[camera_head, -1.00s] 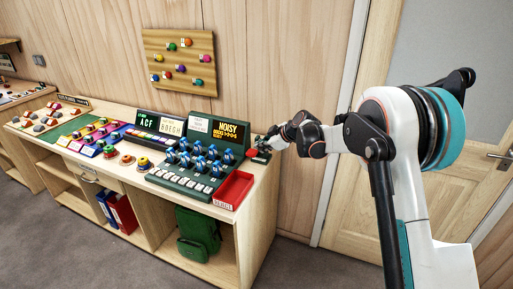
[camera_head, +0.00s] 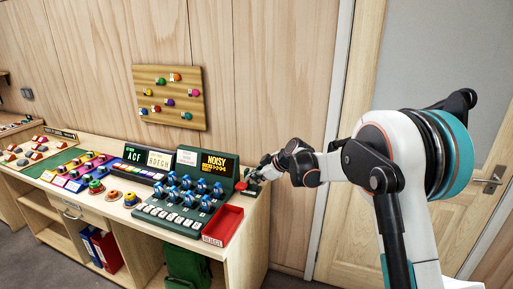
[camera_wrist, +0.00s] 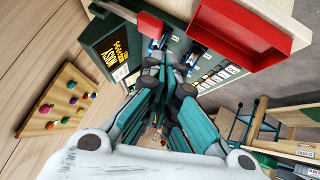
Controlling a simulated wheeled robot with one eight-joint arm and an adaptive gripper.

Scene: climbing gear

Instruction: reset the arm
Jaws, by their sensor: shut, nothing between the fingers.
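My arm reaches in from the right in the head view. My gripper (camera_head: 262,172) is over the back right corner of the wooden bench (camera_head: 252,222), just right of the green console (camera_head: 182,208). In the wrist view my gripper (camera_wrist: 172,72) has its teal and dark fingers together, with nothing seen between them. The console (camera_wrist: 105,45) with its yellow-lettered dark display lies beyond the fingertips. A small dark item with a red top (camera_head: 241,186) is close to the fingertips; whether they touch cannot be told.
An open red tray (camera_head: 223,225) sits at the bench's right end, and it shows in the wrist view (camera_wrist: 245,35). A wooden board with coloured holds (camera_head: 168,97) hangs on the wall. Several coloured blocks stand farther left. A door (camera_head: 350,215) is behind my arm.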

